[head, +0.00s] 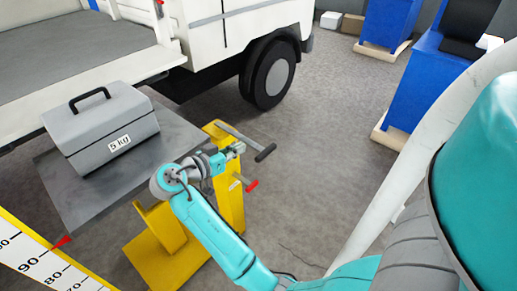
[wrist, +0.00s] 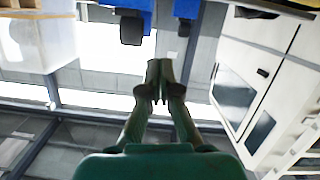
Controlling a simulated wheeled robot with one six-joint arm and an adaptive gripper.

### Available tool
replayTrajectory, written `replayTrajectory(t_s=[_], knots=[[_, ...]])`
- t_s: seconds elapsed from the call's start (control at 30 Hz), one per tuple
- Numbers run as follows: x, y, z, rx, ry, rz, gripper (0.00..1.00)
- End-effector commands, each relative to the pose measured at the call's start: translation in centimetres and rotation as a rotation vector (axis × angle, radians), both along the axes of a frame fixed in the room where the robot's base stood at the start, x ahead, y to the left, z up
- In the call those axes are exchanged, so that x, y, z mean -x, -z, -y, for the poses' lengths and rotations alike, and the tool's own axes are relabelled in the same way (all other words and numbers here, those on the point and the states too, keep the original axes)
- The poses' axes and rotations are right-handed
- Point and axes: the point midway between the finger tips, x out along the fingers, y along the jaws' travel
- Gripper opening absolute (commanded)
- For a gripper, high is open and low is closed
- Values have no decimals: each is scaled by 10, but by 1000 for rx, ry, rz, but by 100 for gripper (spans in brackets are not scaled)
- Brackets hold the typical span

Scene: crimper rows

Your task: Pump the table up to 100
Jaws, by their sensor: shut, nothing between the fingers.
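The grey lift table (head: 60,200) is at the left of the head view, carrying a grey case (head: 105,125) labelled 5 kg. Its yellow stand (head: 228,185) has a pump lever with a black grip (head: 264,152) and a smaller lever with a red end (head: 252,185). A scale (head: 45,268) stands at the lower left. The red pointer (head: 62,242) is close to its 90 mark. My gripper (head: 238,148) is beside the pump lever, just left of the black grip; contact cannot be told. In the wrist view my gripper (wrist: 160,80) is shut and empty.
A white truck (head: 220,40) with a dark wheel (head: 270,75) stands behind the table. Blue cabinets (head: 435,85) on pale bases are at the back right. The grey floor right of the levers is clear.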

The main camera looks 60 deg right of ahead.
Motion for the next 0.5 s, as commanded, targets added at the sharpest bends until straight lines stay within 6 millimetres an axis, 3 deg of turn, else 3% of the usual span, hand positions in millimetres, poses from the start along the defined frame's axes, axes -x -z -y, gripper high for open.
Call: replayTrajectory(t_s=[0.17,0.5], knots=[[4,3,12,0,3,-1,0],[21,18,69,-1,4,-1,0]])
